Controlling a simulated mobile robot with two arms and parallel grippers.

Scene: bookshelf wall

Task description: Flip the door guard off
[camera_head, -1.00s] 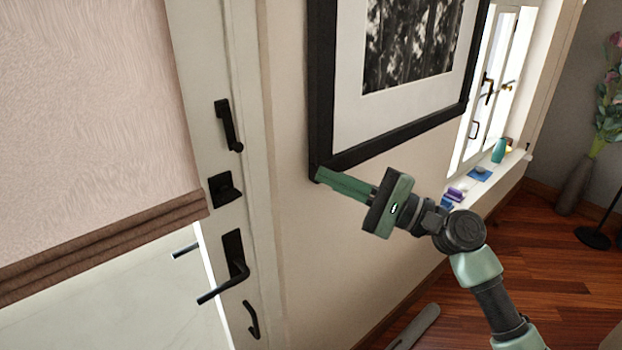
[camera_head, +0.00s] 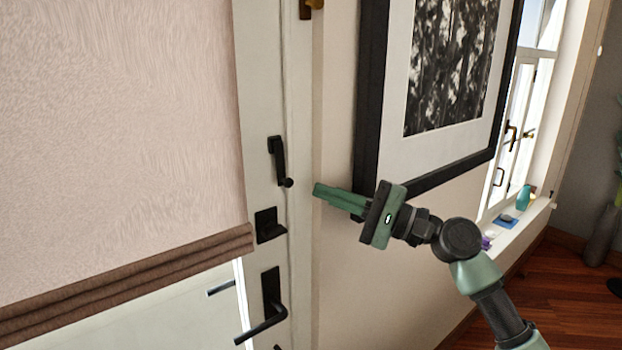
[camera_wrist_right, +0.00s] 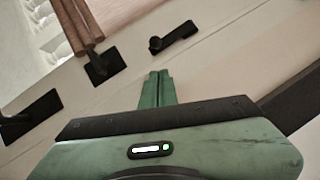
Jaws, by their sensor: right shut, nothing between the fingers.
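The door guard (camera_head: 279,161) is a small black bar with a round knob at its lower end, mounted upright on the white door edge in the head view. In the right wrist view the door guard (camera_wrist_right: 173,36) lies beyond my fingertips, apart from them. My right gripper (camera_head: 316,190) is shut and empty, its green fingers pointing left toward the door, just right of the guard's knob and slightly lower. In the wrist view the shut fingers of my right gripper (camera_wrist_right: 159,74) point up toward the door. My left gripper is not in view.
Below the guard are a black latch (camera_head: 269,226) and a black door handle (camera_head: 268,310). A pinkish blind (camera_head: 120,120) covers the door's upper part. A black-framed picture (camera_head: 370,100) hangs close behind my right gripper. A window sill (camera_head: 530,222) holds small items at right.

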